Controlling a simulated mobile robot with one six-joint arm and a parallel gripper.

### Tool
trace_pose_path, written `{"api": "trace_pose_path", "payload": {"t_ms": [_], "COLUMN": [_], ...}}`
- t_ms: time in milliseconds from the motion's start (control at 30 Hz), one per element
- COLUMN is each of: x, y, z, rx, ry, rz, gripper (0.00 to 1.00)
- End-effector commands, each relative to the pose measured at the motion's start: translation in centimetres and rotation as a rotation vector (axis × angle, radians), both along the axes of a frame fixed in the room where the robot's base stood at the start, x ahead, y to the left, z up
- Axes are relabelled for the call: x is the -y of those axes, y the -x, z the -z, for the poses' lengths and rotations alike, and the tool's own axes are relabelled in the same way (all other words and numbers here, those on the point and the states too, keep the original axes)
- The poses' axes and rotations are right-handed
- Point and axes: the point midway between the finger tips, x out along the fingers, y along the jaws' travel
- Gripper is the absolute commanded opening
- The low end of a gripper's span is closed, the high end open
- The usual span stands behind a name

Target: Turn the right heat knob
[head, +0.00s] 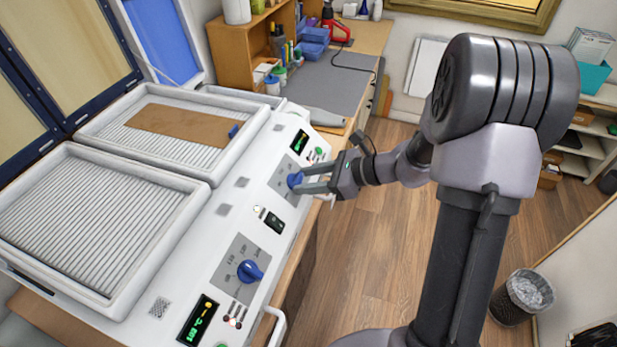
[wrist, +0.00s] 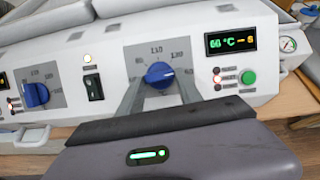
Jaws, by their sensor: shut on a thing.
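The right heat knob (wrist: 158,75) is blue and round, on a grey dial plate with printed numbers, in the middle of the wrist view. In the head view it is the farther knob (head: 295,179) on the sloped white panel. My gripper (head: 302,182) reaches it from the right, with one finger on each side. In the wrist view my gripper (wrist: 161,88) is shut on the knob, and the fingers hide part of its sides. The display (wrist: 229,40) beside it reads about 60 °C. The other blue knob (head: 250,271) stands nearer and is untouched.
A black rocker switch (wrist: 93,86) sits between the knobs. A green button (wrist: 249,77) and a gauge (wrist: 287,43) are right of the dial. Two ribbed trays (head: 85,222) lie behind the panel; the farther holds a brown sheet (head: 180,122). A white handle (head: 277,325) juts from the front.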

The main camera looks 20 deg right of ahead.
Motion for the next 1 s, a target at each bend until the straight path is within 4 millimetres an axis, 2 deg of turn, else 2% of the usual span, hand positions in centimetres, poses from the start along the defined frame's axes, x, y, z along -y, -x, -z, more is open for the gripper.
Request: {"api": "trace_pose_path", "payload": {"t_ms": [767, 800, 900, 1000], "x": [-0.08, -0.08, -0.07, -0.08], "y": [0.07, 0.07, 0.07, 0.08], "z": [-0.04, -0.04, -0.03, -0.02], "rx": [-0.049, -0.049, -0.049, -0.049], "ry": [-0.037, -0.037, -0.037, -0.036], "rz": [0.069, 0.069, 0.068, 0.068], "gripper": [0.01, 0.48, 0.64, 0.64]}}
